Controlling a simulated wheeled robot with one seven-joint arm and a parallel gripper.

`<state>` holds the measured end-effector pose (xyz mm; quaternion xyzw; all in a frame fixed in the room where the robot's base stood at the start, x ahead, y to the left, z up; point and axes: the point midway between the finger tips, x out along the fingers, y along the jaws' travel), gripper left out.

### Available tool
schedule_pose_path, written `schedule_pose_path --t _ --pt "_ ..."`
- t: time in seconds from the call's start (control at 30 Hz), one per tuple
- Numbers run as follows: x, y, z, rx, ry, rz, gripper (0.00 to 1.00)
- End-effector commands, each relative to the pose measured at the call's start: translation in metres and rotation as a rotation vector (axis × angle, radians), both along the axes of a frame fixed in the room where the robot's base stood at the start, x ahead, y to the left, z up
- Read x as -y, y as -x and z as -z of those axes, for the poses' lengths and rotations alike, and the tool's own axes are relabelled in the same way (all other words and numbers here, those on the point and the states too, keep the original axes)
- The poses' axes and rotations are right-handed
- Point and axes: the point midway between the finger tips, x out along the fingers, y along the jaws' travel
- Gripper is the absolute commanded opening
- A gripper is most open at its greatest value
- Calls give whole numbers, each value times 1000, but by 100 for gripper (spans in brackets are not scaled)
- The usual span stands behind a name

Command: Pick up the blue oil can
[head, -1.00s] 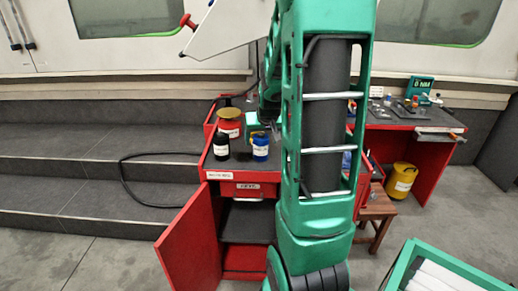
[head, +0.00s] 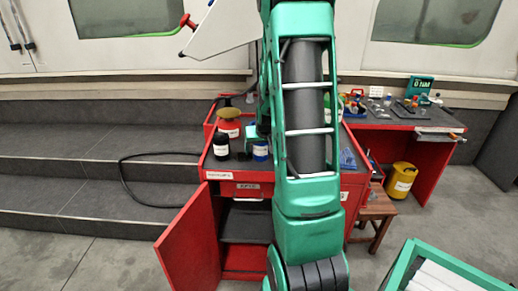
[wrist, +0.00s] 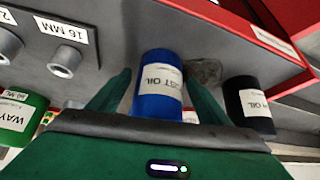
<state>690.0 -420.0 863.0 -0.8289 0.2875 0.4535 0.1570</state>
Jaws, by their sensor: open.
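The blue oil can (head: 261,153) stands on the grey top of the red cabinet, partly hidden by my arm in the head view. In the wrist view the blue can (wrist: 160,88) shows a white label ending in "OIL" and sits between my two green fingers. My gripper (wrist: 158,80) is open, with one finger on each side of the can. I cannot tell whether either finger touches it. In the head view my gripper is mostly hidden behind the arm.
A black can (head: 221,147) stands to the left of the blue one, and a red can (head: 229,126) with a gold top is behind it. A green can (wrist: 20,115) and metal sockets (wrist: 68,58) show in the wrist view. The cabinet door (head: 190,245) hangs open.

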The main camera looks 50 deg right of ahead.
Motion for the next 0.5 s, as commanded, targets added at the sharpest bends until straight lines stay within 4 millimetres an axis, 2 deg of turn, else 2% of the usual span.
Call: schedule_pose_path --t 0.17,0.27,0.4,0.5 --pt "0 0 0 1 1 0 72" --pt "0 0 0 0 0 0 52" --pt "0 0 0 0 0 0 19" --pt "0 -1 -1 2 1 0 16"
